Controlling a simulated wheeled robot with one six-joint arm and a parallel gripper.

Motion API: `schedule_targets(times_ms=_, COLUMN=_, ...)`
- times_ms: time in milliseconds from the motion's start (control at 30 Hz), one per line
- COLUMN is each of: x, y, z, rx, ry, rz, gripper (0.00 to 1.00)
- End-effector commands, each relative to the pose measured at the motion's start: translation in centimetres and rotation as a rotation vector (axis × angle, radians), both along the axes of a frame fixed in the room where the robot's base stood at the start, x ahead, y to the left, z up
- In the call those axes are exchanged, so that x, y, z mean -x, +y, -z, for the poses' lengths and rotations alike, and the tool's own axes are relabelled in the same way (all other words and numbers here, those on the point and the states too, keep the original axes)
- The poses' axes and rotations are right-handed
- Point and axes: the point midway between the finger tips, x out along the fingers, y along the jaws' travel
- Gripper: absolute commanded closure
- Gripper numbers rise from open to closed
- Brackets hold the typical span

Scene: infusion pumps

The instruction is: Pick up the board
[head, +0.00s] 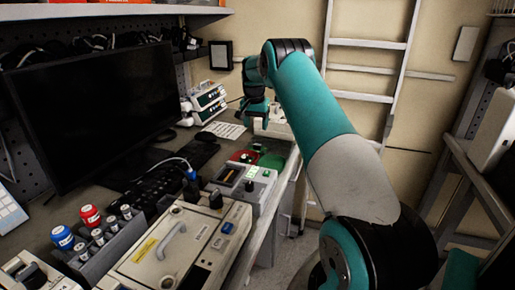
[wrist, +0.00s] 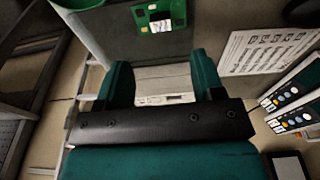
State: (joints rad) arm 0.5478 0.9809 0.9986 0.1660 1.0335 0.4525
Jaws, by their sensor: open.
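A bright green board (wrist: 178,12) with a white label and dark parts is at the top edge of the wrist view, partly cut off. A pale flat-edged unit shows beyond the gap. In the head view my gripper (head: 254,108) is above the far end of the bench, beyond the mat.
Stacked pumps (head: 207,100) and a printed sheet (head: 225,130) are beside the gripper. A pale box (head: 272,124) stands close under it. A ladder (head: 368,70) leans behind.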

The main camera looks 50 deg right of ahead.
Motion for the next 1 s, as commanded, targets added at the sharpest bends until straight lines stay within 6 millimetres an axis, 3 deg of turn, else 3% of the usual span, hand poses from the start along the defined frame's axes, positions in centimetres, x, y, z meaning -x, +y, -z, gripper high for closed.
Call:
schedule_targets(times_ms=133, x=-0.2, y=-0.4, z=2.7, rx=-0.001, ry=0.002, rz=-0.002, gripper=0.38)
schedule_targets(times_ms=433, x=-0.4, y=-0.8, z=5.1, rx=0.0, ry=0.0, rz=-0.001, gripper=0.38)
schedule_targets(times_ms=667, x=-0.6, y=-1.4, z=8.5, rx=-0.001, ry=0.001, rz=-0.002, gripper=0.38)
schedule_targets(times_ms=967, x=-0.7, y=-1.5, z=9.3, rx=0.0, ry=-0.002, rz=-0.002, gripper=0.38)
schedule_targets(times_ms=1000, x=-0.7, y=-1.5, z=9.3, rx=0.0, ry=-0.002, rz=-0.002, gripper=0.43)
